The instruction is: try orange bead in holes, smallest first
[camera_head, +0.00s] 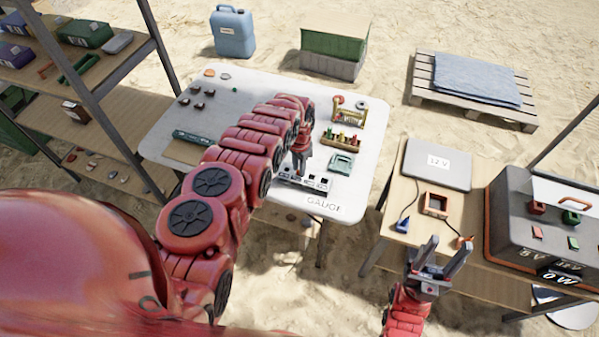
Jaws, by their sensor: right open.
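The grey gauge block with dark holes (316,184) lies near the front edge of the white table (240,100), behind the printed word GAUGE. My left gripper (299,174) points down at the left part of the block, at or just above its top. Its fingertips are too small to tell whether they are open or shut, or whether they hold the orange bead. I cannot make out the orange bead. My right gripper (449,245) is open and empty, in front of the wooden side table.
A bead rack (350,113), a wooden tray of colored pieces (341,139) and a teal box (342,163) stand close right of my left gripper. A side table with a laptop-like grey case (437,165) stands right. Shelves (105,75) stand left.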

